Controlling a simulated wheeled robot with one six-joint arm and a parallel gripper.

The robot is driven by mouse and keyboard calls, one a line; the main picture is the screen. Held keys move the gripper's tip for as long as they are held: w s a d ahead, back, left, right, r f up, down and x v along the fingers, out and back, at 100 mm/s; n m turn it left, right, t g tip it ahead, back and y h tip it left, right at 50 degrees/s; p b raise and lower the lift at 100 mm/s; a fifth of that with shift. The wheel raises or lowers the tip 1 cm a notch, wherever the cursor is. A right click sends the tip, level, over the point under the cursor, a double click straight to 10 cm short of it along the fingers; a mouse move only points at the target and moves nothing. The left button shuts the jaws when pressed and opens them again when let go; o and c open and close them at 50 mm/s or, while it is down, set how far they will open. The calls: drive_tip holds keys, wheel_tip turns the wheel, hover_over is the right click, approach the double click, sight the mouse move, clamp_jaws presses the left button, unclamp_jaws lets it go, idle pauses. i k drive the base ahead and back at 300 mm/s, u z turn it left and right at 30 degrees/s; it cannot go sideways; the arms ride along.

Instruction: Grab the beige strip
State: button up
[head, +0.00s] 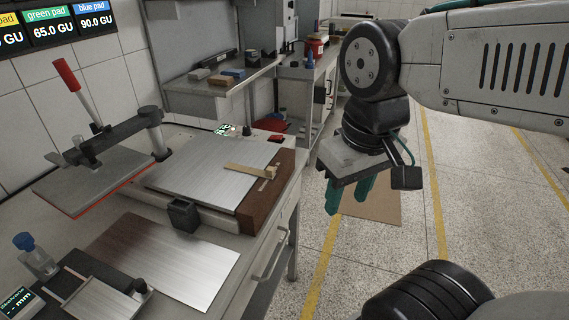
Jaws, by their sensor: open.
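The beige strip (248,172) is a thin flat piece at the right edge of the silver metal plate (205,178) on the bench. Its right end reaches over the brown block (262,192) that runs along the plate's side, next to a small tan piece (268,173). My gripper (349,200) has teal fingers pointing down and is open and empty. In the picture it is to the right of the strip, apart from it, over the floor beside the bench.
A press with a red-handled lever (67,75) and a raised plate stands on the left. A second metal sheet (170,262) lies nearer. A shelf (215,87) with small blocks is behind.

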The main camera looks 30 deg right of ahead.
sight(269, 173)
drive_tip(key=u, duration=0.9)
drive_tip(key=k, duration=0.85)
drive_tip(key=z, duration=0.8)
drive_tip(key=i, duration=0.45)
drive_tip(key=u, duration=0.05)
